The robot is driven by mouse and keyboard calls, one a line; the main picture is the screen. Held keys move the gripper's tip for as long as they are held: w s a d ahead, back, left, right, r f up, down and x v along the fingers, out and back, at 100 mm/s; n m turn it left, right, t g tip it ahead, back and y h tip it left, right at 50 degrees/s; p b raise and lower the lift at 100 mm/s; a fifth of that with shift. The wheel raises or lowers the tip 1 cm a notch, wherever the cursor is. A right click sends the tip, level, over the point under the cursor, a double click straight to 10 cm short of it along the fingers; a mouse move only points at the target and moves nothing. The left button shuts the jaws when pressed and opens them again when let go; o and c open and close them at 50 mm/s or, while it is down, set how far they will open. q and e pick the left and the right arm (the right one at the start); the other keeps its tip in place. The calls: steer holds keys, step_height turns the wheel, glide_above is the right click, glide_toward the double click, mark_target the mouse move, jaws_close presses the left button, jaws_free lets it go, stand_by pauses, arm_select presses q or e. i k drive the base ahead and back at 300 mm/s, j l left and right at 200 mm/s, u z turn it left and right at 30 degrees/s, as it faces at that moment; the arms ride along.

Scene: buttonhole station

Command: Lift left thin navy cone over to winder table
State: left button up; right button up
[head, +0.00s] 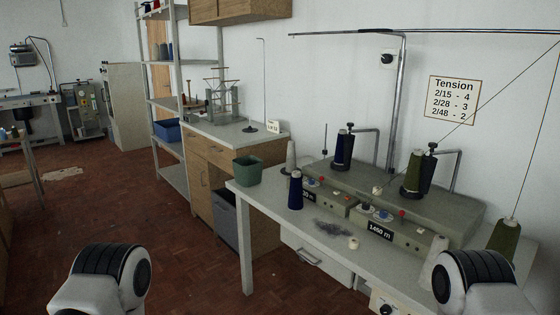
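A thin navy cone (296,190) stands upright on the front left part of the white-topped table (245,190). Another navy cone (343,150) sits on the grey winding machine (440,200) at the back of that table. I cannot tell which of the two is the left thin navy cone by anything but position; the standing one is further left. Neither of my grippers is in view; only rounded black-and-white parts of my arms show at the bottom left and bottom right. No gripper is seen near either navy cone.
A green bin (247,171) stands at the table's left corner, with a pale cone (291,156) near it. Olive cones (413,172) and thread rods rise on the right. A wooden cabinet (205,165) holds a wooden-armed device (222,98). Red-brown floor (150,220) is open at left.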

mark_target(290, 166)
steer(key=i+j+z, duration=0.15)
steer(key=z, duration=0.75)
steer(key=i+j+z, duration=0.35)
steer(key=j, duration=0.45)
steer(key=j+z, duration=0.35)
steer(key=j, duration=0.45)
steer(key=j+z, duration=0.4)
steer(key=j, duration=0.5)
